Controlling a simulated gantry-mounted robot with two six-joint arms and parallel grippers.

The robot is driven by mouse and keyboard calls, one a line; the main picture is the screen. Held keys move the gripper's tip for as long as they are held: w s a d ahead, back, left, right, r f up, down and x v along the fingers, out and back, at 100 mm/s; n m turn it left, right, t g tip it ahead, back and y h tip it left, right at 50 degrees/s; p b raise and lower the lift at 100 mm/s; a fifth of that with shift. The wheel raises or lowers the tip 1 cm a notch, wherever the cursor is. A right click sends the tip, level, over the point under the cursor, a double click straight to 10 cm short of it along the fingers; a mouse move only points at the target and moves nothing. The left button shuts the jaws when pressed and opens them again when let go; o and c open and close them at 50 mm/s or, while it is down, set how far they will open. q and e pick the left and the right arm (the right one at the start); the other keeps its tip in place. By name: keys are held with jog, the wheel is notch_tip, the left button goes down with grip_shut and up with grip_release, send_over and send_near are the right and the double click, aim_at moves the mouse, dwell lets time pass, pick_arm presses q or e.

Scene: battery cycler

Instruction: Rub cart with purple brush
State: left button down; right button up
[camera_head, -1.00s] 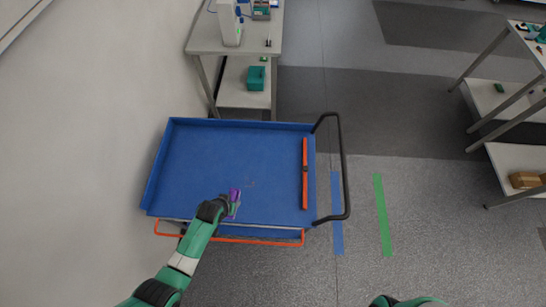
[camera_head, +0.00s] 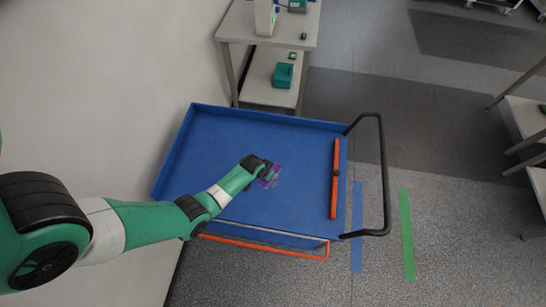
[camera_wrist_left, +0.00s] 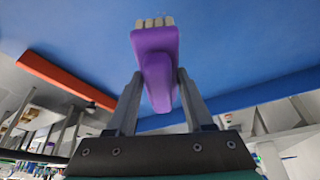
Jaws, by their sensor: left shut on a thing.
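The blue cart (camera_head: 222,143) has a shallow tray top with raised edges. It stands in the middle of the head view. My left gripper (camera_head: 268,174) is over the middle of the cart top, shut on the purple brush (camera_head: 274,170). In the left wrist view the purple brush (camera_wrist_left: 155,45) sits between the two fingers (camera_wrist_left: 160,95), with pale bristles at its far end toward the blue surface. I cannot tell whether the bristles touch the cart. My right gripper is not in view.
An orange bar (camera_head: 335,180) lies along the cart's right side, near the black handle (camera_head: 384,185). A shelf table (camera_head: 267,75) stands behind the cart. A wall is at left. Floor at right with a green strip (camera_head: 406,235) is clear.

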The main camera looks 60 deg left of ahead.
pick_arm(q)
jog(key=shift+n, duration=0.3)
jog(key=a+f+b, duration=0.1)
jog(key=f+b, duration=0.1)
jog(key=f, duration=0.1)
jog(key=a+f+b, duration=0.1)
jog(key=f+b, duration=0.1)
jog(key=f, duration=0.1)
jog(key=a+f+b, duration=0.1)
jog(key=f+b, duration=0.2)
jog(key=shift+s+a, duration=0.15)
jog(key=shift+s, duration=0.2)
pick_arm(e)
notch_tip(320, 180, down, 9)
pick_arm(q)
jog(key=shift+f+b, duration=0.95)
jog(key=shift+f, duration=0.05)
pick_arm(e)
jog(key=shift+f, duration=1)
pick_arm(q)
jog(key=shift+w, duration=0.1)
